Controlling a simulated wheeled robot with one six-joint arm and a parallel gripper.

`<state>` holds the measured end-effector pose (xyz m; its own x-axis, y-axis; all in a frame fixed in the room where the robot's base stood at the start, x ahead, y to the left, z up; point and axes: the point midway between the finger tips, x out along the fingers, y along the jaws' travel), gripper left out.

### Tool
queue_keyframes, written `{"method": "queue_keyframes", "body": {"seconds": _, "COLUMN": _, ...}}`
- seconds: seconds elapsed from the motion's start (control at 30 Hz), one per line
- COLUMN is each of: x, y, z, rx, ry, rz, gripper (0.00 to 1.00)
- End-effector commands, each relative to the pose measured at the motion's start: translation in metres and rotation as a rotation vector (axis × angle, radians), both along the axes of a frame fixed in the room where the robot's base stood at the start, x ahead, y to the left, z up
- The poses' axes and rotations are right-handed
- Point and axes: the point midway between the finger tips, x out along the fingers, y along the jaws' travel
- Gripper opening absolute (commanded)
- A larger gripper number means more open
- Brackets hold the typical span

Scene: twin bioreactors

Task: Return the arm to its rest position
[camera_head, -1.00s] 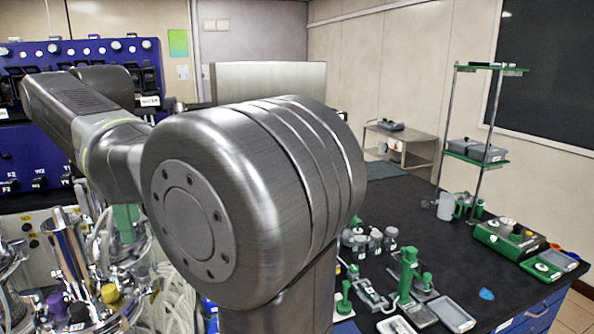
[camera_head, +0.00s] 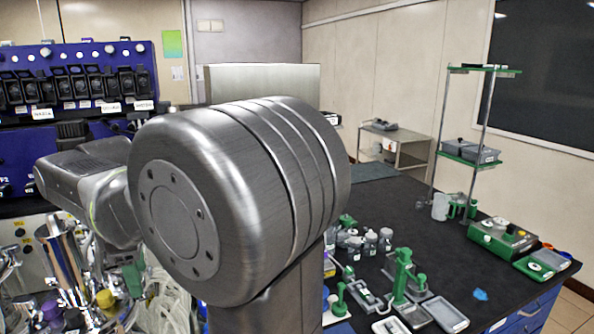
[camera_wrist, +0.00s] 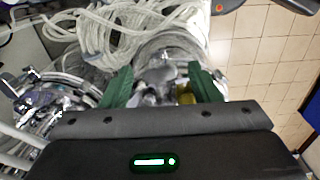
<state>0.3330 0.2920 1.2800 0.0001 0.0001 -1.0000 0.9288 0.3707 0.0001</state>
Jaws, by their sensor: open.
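My gripper (camera_wrist: 162,84) shows in the wrist view with its two green fingers spread apart. No object is gripped between them. Below the fingers, a glass vessel with metal fittings (camera_wrist: 160,62) and a yellow cap (camera_wrist: 186,93) shows; the distance to it is hard to tell. In the head view my own arm fills the middle and left, with its large grey joint in front. The forearm reaches left and down above the bioreactor tops (camera_head: 62,262). My gripper is mostly hidden behind my arm there.
A blue panel with black pump units (camera_head: 75,88) stands behind the bioreactors. Coiled pale tubing (camera_wrist: 130,25) lies beside the vessel. At right, a black bench (camera_head: 400,215) carries green-and-grey tools, jars, a green instrument (camera_head: 503,236) and a tall shelf stand (camera_head: 478,158).

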Motion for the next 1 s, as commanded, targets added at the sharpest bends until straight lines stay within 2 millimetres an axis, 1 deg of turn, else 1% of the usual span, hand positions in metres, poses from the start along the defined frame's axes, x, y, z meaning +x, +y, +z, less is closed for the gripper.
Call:
{"method": "queue_keyframes", "body": {"seconds": 0.17, "x": 0.000, "y": 0.000, "z": 0.005, "rx": 0.001, "ry": -0.001, "rz": 0.005, "gripper": 0.56}}
{"method": "queue_keyframes", "body": {"seconds": 0.27, "x": 0.000, "y": 0.001, "z": 0.016, "rx": 0.003, "ry": -0.002, "rz": 0.007, "gripper": 0.56}}
{"method": "queue_keyframes", "body": {"seconds": 0.7, "x": 0.001, "y": 0.001, "z": 0.097, "rx": 0.004, "ry": -0.003, "rz": 0.007, "gripper": 0.56}}
{"method": "queue_keyframes", "body": {"seconds": 1.0, "x": 0.000, "y": 0.001, "z": 0.141, "rx": 0.003, "ry": -0.003, "rz": 0.008, "gripper": 0.56}}
